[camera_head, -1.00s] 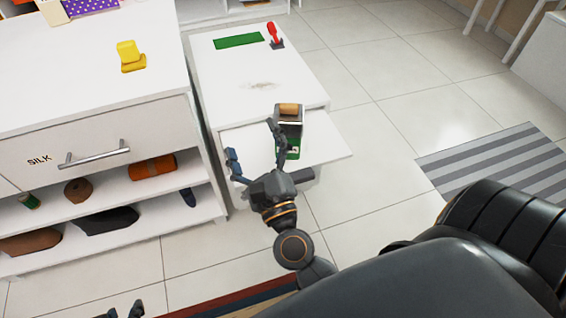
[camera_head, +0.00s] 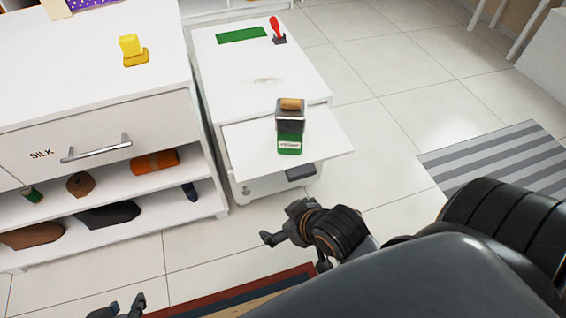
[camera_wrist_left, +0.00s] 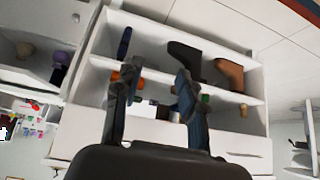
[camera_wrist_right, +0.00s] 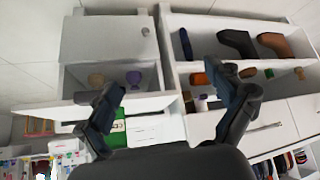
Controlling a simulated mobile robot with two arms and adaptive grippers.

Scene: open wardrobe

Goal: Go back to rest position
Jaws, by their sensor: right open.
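My right gripper (camera_head: 280,224) is open and empty above the floor, in front of the small white cabinet and apart from it. Its two fingers are spread in the right wrist view (camera_wrist_right: 172,82). My left gripper (camera_head: 118,310) shows only partly at the bottom edge of the head view. In the left wrist view (camera_wrist_left: 157,72) its fingers stand apart with nothing between them. A green and silver stamp-like object with a tan top (camera_head: 290,128) stands upright on the pulled-out white board (camera_head: 245,150) of the small cabinet, clear of both grippers.
A white dresser (camera_head: 90,95) with a SILK drawer and open shelves of shoes and rolls stands at left. A yellow stamp (camera_head: 133,50) is on it. The small cabinet (camera_head: 265,75) carries a green pad (camera_head: 241,35) and a red-handled stamp (camera_head: 277,30).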

